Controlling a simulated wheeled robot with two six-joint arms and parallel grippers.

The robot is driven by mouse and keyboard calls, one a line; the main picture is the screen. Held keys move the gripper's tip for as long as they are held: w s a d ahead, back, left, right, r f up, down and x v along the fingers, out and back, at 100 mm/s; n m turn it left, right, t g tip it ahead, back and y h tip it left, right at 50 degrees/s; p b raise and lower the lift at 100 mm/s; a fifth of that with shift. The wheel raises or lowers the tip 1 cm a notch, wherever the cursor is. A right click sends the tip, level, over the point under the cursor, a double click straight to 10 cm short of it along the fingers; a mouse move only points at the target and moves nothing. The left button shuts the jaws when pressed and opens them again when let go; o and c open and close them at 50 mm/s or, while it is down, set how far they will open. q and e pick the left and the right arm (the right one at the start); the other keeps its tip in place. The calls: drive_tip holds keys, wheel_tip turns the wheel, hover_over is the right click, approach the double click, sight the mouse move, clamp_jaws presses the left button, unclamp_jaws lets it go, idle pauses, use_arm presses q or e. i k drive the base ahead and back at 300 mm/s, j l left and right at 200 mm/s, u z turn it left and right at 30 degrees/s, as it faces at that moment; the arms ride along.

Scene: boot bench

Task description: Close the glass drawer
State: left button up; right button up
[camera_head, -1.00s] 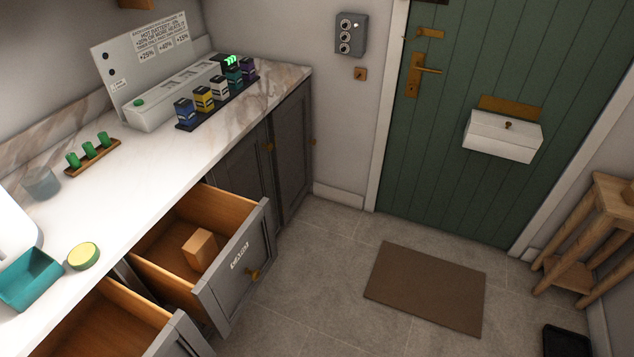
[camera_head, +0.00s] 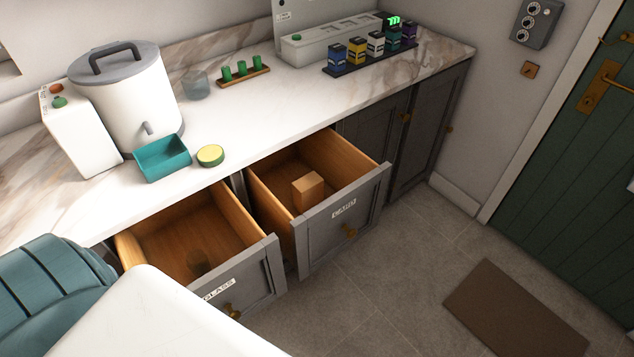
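The glass drawer (camera_head: 258,282) is the left of two open grey drawers under the counter. It is pulled well out and its front carries a GLASS label and a brass knob (camera_head: 231,311). A dark round thing, perhaps a glass, sits inside it near the front. A teal and white part of my own body covers the lower left corner and comes close to the drawer's left front. Neither of my grippers shows.
The right drawer (camera_head: 366,205) is also open and holds a wooden block (camera_head: 307,190). A teal tray (camera_head: 162,158) and a green-yellow round item (camera_head: 210,155) lie near the counter edge (camera_head: 100,226). The floor between drawers and brown mat (camera_head: 515,308) is clear.

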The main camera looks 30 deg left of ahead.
sight(248, 275)
drive_tip(key=k+u, duration=0.15)
drive_tip(key=u, duration=1.55)
